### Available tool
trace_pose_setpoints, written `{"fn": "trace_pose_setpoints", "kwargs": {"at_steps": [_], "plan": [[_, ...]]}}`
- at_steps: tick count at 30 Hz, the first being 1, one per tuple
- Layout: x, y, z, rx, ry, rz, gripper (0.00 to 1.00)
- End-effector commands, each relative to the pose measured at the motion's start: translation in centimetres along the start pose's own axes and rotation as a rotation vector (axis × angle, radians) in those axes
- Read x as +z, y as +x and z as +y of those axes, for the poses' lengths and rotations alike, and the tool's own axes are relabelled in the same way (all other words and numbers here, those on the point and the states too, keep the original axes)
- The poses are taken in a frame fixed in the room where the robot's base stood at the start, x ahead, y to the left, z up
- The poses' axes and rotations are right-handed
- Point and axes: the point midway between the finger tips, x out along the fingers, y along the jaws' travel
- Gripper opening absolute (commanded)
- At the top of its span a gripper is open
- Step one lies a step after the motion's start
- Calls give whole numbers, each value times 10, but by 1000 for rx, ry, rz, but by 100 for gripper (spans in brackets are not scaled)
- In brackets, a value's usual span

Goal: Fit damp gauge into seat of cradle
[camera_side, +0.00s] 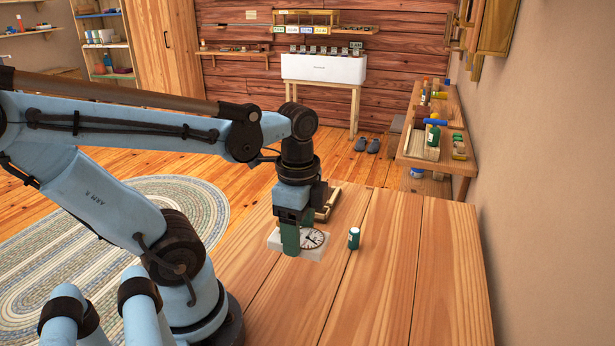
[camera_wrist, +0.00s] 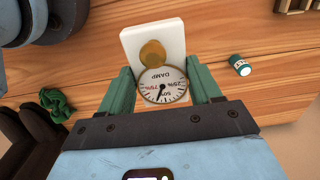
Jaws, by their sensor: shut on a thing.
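The damp gauge (camera_wrist: 164,85) is a round white dial with a dark needle, marked DAMP. My gripper (camera_wrist: 163,88) has green fingers and is shut on the gauge, one finger at each side. The cradle is a white block (camera_wrist: 172,37) on the table with a round gold-brown seat (camera_wrist: 153,53). The gauge overlaps the block's near edge in the wrist view, and the seat shows just beyond the dial. The block also shows behind the fingers in the side view (camera_side: 275,239). The height gap cannot be told.
A small green can with a white label (camera_side: 354,238) stands right of the cradle on the wooden table (camera_side: 390,270). A wooden tray (camera_side: 333,201) lies behind my gripper. A crumpled green thing (camera_wrist: 57,105) lies at left in the wrist view. The table's right side is clear.

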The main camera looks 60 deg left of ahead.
Motion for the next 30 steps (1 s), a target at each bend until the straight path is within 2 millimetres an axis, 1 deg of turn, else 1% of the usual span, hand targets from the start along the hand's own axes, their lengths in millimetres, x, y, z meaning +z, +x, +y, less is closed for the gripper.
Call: {"fn": "trace_pose_setpoints", "kwargs": {"at_steps": [4,8,11,18,23,27,30], "plan": [[-6,-6,-1,0,-1,0,27],[-11,-15,-17,0,-4,0,27],[-16,-24,-38,-1,-5,0,27],[-26,-37,-98,-2,-4,0,27],[-29,-39,-140,-2,-5,0,27],[-27,-35,-177,-3,-4,0,27],[-25,-31,-200,-3,-3,0,27]]}}
